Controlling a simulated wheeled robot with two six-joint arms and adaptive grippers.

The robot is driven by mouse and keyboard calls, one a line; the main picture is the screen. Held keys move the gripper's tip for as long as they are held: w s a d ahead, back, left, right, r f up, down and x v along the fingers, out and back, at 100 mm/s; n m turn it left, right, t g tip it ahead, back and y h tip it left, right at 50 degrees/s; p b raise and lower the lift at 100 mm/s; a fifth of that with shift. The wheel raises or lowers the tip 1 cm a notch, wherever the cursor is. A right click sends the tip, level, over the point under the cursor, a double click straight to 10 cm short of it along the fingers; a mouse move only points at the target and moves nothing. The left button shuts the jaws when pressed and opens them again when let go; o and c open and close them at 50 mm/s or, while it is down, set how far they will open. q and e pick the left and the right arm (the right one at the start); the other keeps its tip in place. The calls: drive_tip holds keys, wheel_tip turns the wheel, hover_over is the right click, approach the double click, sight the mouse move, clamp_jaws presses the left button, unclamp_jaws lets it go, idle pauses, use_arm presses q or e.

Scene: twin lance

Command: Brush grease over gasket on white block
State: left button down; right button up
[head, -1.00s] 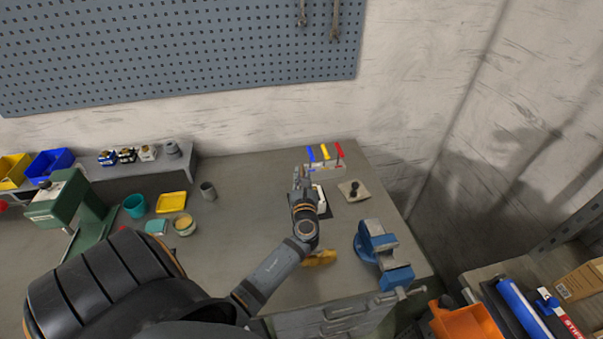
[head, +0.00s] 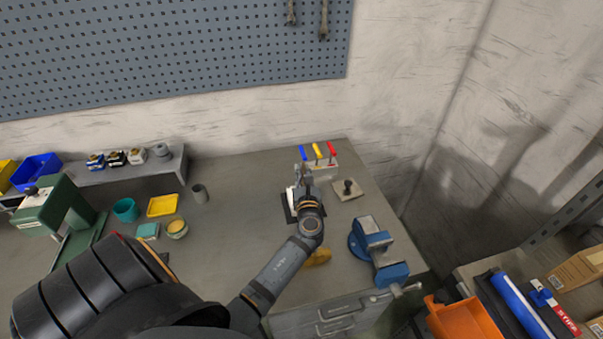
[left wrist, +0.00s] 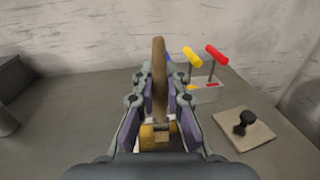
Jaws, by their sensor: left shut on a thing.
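My left gripper (head: 302,178) is over the right part of the bench. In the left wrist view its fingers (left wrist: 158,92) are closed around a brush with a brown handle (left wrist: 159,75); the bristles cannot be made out. The white block (head: 291,197) shows partly at the left of the gripper, on a dark mat (head: 287,212). The gripper and arm cover the rest of the block, and I cannot make out the gasket. A round tin with pale yellow contents (head: 177,228), perhaps the grease, stands on the bench to the left. My right gripper is not in view.
A holder with blue, yellow and red handled tools (head: 320,166) stands behind the gripper. A plate with a black knob (head: 347,189) and a blue vise (head: 375,245) are to the right. A yellow tray (head: 162,206) lies left. The bench between the tin and mat is clear.

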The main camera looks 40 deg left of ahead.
use_arm(q)
drive_tip(key=shift+w+d, duration=0.4)
drive_tip(key=shift+w, duration=0.1)
drive_tip(key=shift+w, duration=0.1)
drive_tip(key=shift+w+d, duration=0.35)
drive_tip(key=shift+d, duration=0.05)
drive_tip(key=shift+a, duration=0.1)
drive_tip(key=shift+s+a, duration=0.4)
drive_tip(key=shift+s, duration=0.15)
drive_tip(key=shift+s, duration=0.1)
drive_tip(key=shift+s+a+p, duration=0.45)
drive_tip(key=shift+p, duration=0.05)
